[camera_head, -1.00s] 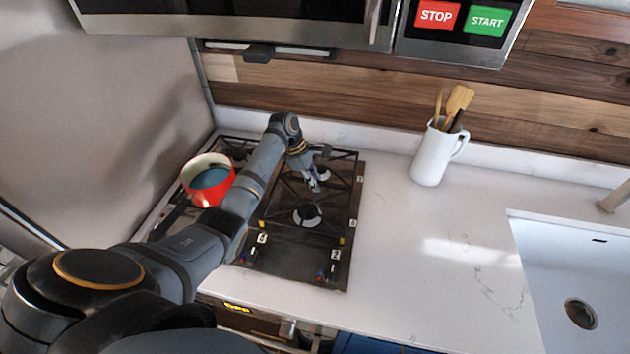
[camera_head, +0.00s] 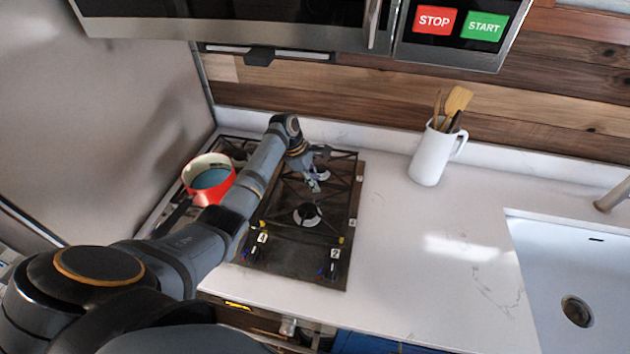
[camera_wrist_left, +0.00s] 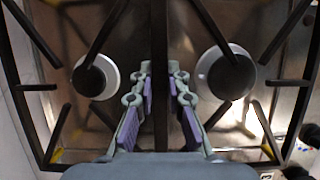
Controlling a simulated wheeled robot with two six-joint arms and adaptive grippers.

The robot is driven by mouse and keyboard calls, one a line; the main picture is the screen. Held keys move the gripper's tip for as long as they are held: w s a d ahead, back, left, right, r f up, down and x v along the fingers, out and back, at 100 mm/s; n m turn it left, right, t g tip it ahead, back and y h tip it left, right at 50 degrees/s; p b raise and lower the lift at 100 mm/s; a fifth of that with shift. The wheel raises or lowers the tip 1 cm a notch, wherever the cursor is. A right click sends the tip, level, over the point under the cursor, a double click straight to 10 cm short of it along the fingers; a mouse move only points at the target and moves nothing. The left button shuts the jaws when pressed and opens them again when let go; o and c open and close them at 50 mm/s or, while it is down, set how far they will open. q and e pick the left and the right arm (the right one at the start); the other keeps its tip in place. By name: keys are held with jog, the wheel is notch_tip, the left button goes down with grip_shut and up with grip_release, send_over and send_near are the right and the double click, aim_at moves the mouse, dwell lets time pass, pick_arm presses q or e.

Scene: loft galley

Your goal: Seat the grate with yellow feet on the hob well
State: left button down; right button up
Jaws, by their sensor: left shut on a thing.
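The grate (camera_head: 340,205) is a dark frame with crossing bars over the right part of the hob, and yellow feet show at its near corners. It also shows in the left wrist view (camera_wrist_left: 39,88), with its centre bar between my fingers. My left gripper (camera_head: 313,180) is shut on that bar; the purple finger pads (camera_wrist_left: 161,105) lie on both sides of it. The hob well (camera_head: 290,262) is under the grate, with round burners (camera_head: 307,214) seen through the bars. I cannot tell whether the feet touch the well. My right gripper is out of view.
A red pot (camera_head: 210,180) stands on the left part of the hob, close to my left arm. A white jug (camera_head: 430,155) with wooden utensils stands on the counter to the right. The counter (camera_head: 420,260) between hob and sink (camera_head: 565,270) is clear.

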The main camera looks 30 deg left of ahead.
pick_arm(q)
jog(key=shift+f+p, duration=0.45)
jog(key=shift+p, duration=0.3)
dwell(1.0)
jog(key=c, duration=1.3)
grip_release()
jog(key=shift+s+f, duration=0.1)
notch_tip(320, 180, up, 5)
jog(key=p, duration=0.6)
jog(key=shift+r+p, duration=0.7)
jog(key=shift+r, duration=0.4)
